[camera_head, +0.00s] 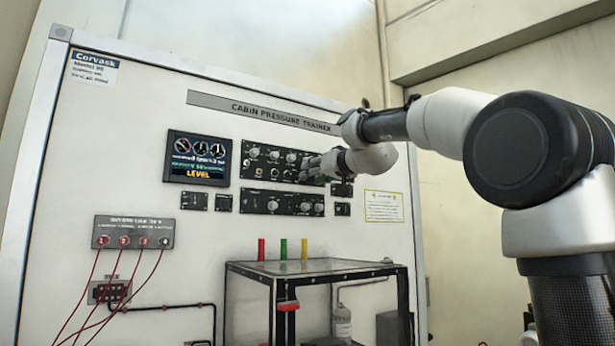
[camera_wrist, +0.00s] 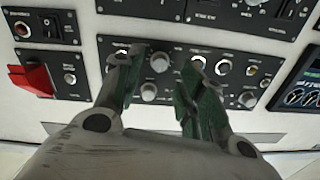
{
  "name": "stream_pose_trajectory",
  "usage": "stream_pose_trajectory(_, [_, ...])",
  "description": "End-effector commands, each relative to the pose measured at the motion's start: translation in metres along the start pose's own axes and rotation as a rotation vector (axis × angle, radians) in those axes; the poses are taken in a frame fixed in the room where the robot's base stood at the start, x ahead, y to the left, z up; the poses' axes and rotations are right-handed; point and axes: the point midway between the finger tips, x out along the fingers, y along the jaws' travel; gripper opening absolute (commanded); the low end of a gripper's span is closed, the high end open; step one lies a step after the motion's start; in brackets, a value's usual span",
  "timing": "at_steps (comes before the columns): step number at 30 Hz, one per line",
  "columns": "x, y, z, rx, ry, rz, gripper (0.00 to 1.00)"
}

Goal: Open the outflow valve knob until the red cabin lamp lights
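The upper knob panel (camera_head: 262,162) is black with several grey knobs and small round indicators. My gripper (camera_head: 308,172) is at its right end in the head view. In the wrist view, my gripper (camera_wrist: 163,64) has its two dark green fingers spread apart, with nothing held. A grey knob (camera_wrist: 160,62) shows between the fingertips, and a second grey knob (camera_wrist: 149,91) sits just below it. I cannot tell whether a finger touches either knob. The labels are too small to tell which is the outflow valve knob. I cannot make out a lit red cabin lamp.
A red guarded switch (camera_wrist: 34,79) is left of the fingers in the wrist view. The display (camera_head: 198,158) reads LEVEL. A glass-topped table (camera_head: 320,267) with red, green and yellow cylinders stands below. Red cables hang from a socket box (camera_head: 133,232) at the left.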

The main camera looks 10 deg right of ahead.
Motion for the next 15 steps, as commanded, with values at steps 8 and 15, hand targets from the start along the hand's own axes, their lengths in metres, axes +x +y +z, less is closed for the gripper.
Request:
stream_pose_trajectory(8, [0.032, 0.0, 0.001, -0.001, -0.001, 0.0, 0.39])
stream_pose_trajectory(15, [0.033, 0.0, 0.0, -0.001, 0.0, 0.0, 0.39])
